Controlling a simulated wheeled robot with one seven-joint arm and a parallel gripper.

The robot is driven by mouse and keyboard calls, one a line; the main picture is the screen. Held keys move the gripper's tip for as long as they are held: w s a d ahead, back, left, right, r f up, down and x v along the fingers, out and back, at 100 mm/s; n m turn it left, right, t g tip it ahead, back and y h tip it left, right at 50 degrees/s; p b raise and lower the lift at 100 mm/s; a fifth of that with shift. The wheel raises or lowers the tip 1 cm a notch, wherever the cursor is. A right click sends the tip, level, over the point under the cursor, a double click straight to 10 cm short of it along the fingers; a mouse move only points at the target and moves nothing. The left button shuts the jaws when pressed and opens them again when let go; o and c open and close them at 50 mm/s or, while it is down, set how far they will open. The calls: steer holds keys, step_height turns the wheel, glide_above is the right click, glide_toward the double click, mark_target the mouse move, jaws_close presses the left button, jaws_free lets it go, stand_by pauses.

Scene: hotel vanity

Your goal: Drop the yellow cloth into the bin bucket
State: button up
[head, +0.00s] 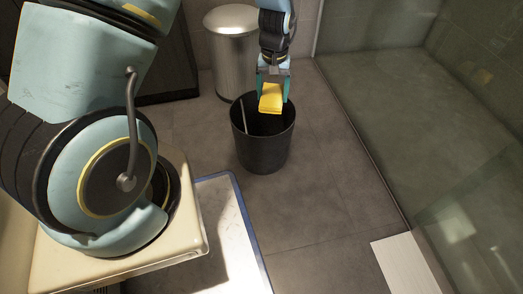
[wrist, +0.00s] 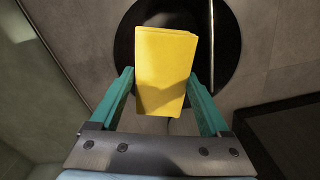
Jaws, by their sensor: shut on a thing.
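The yellow cloth (head: 271,97) is a folded, block-like piece held in my gripper (head: 272,88). The gripper is shut on it, pointing down, with its teal fingers on either side of the cloth. In the wrist view the cloth (wrist: 163,70) sits between the two fingers (wrist: 160,88) and covers part of the bucket behind it. The black bin bucket (head: 263,148) stands upright on the floor, open at the top. The cloth shows over its opening in the head view, and the bucket's dark round mouth (wrist: 225,50) lies behind the cloth in the wrist view.
A thin light rod (head: 243,113) shows at the bucket's left inside. A metal cylindrical bin (head: 233,60) stands behind the bucket. A glass shower area (head: 430,110) is at the right. A white mat (head: 395,265) lies at front right. Grey floor (head: 320,200) is clear around the bucket.

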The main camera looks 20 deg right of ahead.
steer(key=o, duration=1.2)
steer(key=shift+c, duration=0.2)
step_height(320, 180, up, 11)
steer(key=p, duration=0.4)
steer(key=shift+f, duration=0.1)
steer(key=w+a+r+n, duration=0.1)
steer(key=a+r, duration=0.2)
steer(key=a, duration=0.3)
steer(key=w+a+r+n, duration=0.1)
steer(key=w+a+r, duration=0.1)
steer(key=a+r, duration=0.35)
steer(key=s+a+r+n+t, duration=0.1)
steer(key=s+a+r, duration=0.15)
steer(key=a, duration=0.65)
steer(key=s+a+r+n+t, duration=0.15)
steer(key=s+a, duration=0.25)
steer(key=a, duration=0.5)
steer(key=w+p+v, duration=0.2)
steer(key=p+v, duration=1)
steer(key=w+r+p+v, duration=0.1)
steer(key=w+p+v, duration=0.2)
steer(key=p+v, duration=0.9)
steer(key=w+p+v, duration=0.3)
steer(key=p+v, duration=1)
steer(key=p, duration=0.1)
steer(key=shift+a+r+g, duration=0.25)
steer(key=shift+r+g, duration=0.2)
steer(key=shift+r, duration=0.05)
